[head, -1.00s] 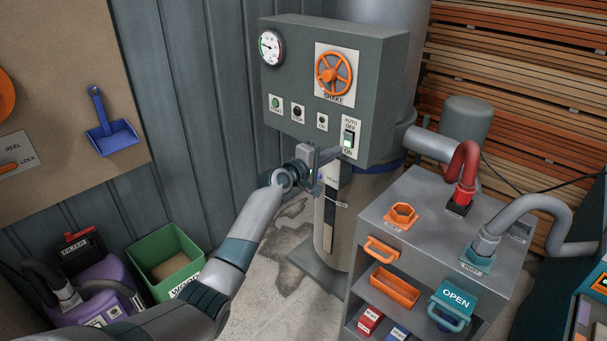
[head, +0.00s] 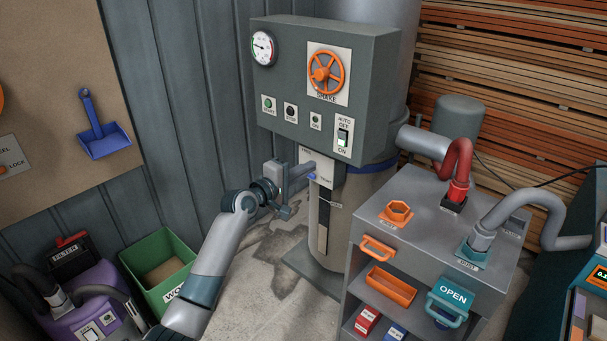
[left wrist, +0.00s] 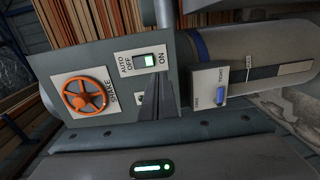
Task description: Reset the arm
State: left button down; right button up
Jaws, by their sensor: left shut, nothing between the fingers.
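My left gripper (head: 308,168) is shut and empty, in front of the grey control box's lower edge. My left arm comes up from the bottom left in the head view. In the left wrist view the closed fingers (left wrist: 160,95) point at the box (left wrist: 115,65), just below the rocker switch (left wrist: 148,61). My right gripper is not in view.
A grey cabinet (head: 420,213) with hoses and an OPEN-labelled teal bin (head: 451,297) stands at the right. A green bin (head: 158,250) and a purple vacuum (head: 92,310) stand at the lower left. A blue dustpan (head: 104,140) hangs on the left board. Floor between is clear.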

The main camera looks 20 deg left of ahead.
pick_arm(q)
jog(key=shift+s+a, duration=0.25)
jog(key=shift+s, duration=0.4)
jog(key=shift+f, duration=0.1)
jog(key=s+f+m+g+y, duration=0.1)
jog(key=s+f, duration=0.2)
jog(key=f, duration=0.8)
jog(key=s+f+m+g+y, duration=0.1)
jog(key=s+f+g, duration=0.15)
jog(key=f, duration=0.95)
jog(key=s+f+m+g+y, duration=0.15)
jog(key=s+f, duration=0.25)
jog(key=f, duration=0.7)
jog(key=s+f+m+g, duration=0.2)
jog(key=s+f+m, duration=0.1)
jog(key=s+f, duration=0.85)
jog(key=s+d+f+m+g, duration=0.1)
jog(key=s+f+m+g, duration=0.1)
jog(key=s+f, duration=0.6)
jog(key=s+d+f+m+g+y, duration=0.1)
jog(key=s+f+m, duration=0.3)
jog(key=s, duration=1.8)
jog(key=s+d+f+m+g+y, duration=0.1)
jog(key=s+d+f+m+g, duration=0.2)
jog(key=s+f, duration=1.1)
jog(key=shift+s+d+f+m, duration=0.15)
jog(key=shift+s+m, duration=0.4)
jog(key=shift+s, duration=0.55)
